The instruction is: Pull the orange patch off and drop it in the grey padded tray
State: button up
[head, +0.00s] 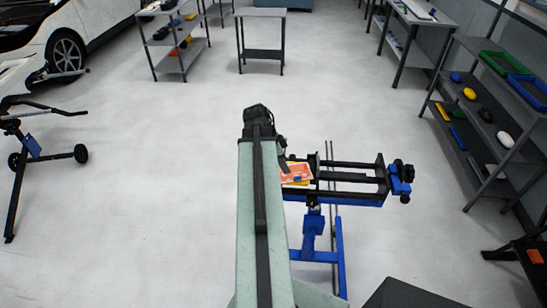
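My pale green arm link runs up the middle and ends in a black joint. It covers what lies behind it, at the left end of the stand. I cannot make out my gripper's fingers. No grey padded tray can be identified for sure; a dark grey surface (412,293) is cut off at the bottom edge.
Shelving with coloured items (490,115) stands along the right wall. A small table (261,13), a shelf cart (175,40) and a car (65,45) are at the back. A black wheeled stand (30,150) is at left. The white floor between is clear.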

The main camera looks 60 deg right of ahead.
aim_at(293, 181)
jog(key=shift+m, duration=0.4)
jog(key=b+x, duration=0.7)
jog(key=x, duration=0.1)
jog(key=shift+s+d, duration=0.3)
jog(key=shift+s, duration=0.15)
jog(key=shift+r, duration=0.2)
grip_shut()
dwell(0.8)
jog(key=shift+s+r+p, duration=0.1)
jog(key=shift+r+p, duration=0.45)
jog(key=shift+r, duration=0.1)
notch_tip(293, 181, up, 7)
jog(key=p, duration=0.7)
jog(key=shift+d, duration=0.1)
dwell(0.6)
